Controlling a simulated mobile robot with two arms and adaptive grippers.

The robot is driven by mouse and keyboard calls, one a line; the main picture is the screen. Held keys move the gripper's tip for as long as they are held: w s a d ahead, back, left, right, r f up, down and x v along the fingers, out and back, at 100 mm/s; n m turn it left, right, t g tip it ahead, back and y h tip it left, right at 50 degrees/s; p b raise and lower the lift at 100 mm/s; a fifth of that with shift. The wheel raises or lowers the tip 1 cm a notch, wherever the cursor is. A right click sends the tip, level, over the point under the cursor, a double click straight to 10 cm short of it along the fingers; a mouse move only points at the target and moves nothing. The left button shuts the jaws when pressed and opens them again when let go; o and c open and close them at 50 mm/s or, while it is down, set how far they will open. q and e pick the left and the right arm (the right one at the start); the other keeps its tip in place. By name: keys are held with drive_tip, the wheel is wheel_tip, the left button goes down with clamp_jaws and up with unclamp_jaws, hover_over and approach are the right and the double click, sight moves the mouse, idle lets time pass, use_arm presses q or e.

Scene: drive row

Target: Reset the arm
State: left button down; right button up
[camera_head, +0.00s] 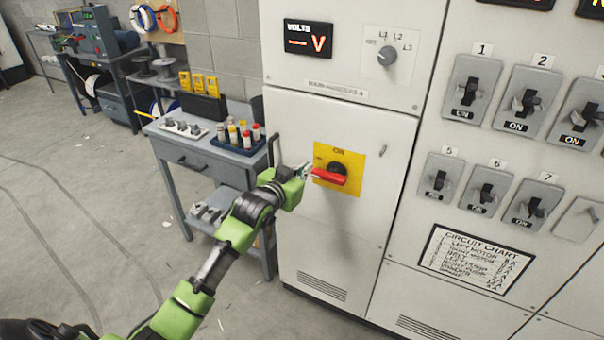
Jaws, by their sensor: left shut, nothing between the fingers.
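My left arm reaches in from the lower left with green and black links. My left gripper (303,170) is shut and empty, at the left end of a red switch handle (331,178). The handle lies nearly level on a yellow plate (351,160) marked ON, on the door of a light grey cabinet (300,235). I cannot tell whether the fingertips touch the handle. My right gripper is not in view.
A grey bench (184,153) with small bottles and yellow devices stands left of the cabinet, close to my arm. A panel of numbered breakers (471,88) and a circuit chart (475,262) are at the right. The floor (90,190) at left is mostly clear.

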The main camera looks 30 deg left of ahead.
use_arm(q)
drive_tip(key=shift+v, duration=0.8)
drive_tip(key=s+f+g, duration=0.2)
drive_tip(key=s+f, duration=0.1)
drive_tip(key=f, duration=0.9)
drive_tip(key=s+f+g, duration=0.2)
drive_tip(key=s+f, duration=0.1)
drive_tip(key=f, duration=1)
drive_tip(key=s+d+f+g+b, duration=0.1)
drive_tip(key=s+f+g, duration=0.1)
drive_tip(key=s+f, duration=0.7)
drive_tip(key=s+d+f+g, duration=0.1)
drive_tip(key=s+f+g, duration=0.1)
drive_tip(key=s+f, duration=0.65)
drive_tip(key=s+d+f+g, duration=0.1)
drive_tip(key=s+f+g, duration=0.1)
drive_tip(key=s+f, duration=0.5)
drive_tip(key=s+d+f+g+b, duration=0.1)
drive_tip(key=s+f, duration=0.6)
drive_tip(key=s, duration=1)
drive_tip(key=s+d+f+m+g, duration=0.1)
drive_tip(key=s+d+f+g, duration=0.2)
drive_tip(key=s+f, duration=0.4)
drive_tip(key=s, duration=0.5)
drive_tip(key=shift+s+d+f, duration=0.15)
drive_tip(key=shift+s+f, duration=0.05)
drive_tip(key=shift+s, duration=0.15)
drive_tip(key=shift+w, duration=0.1)
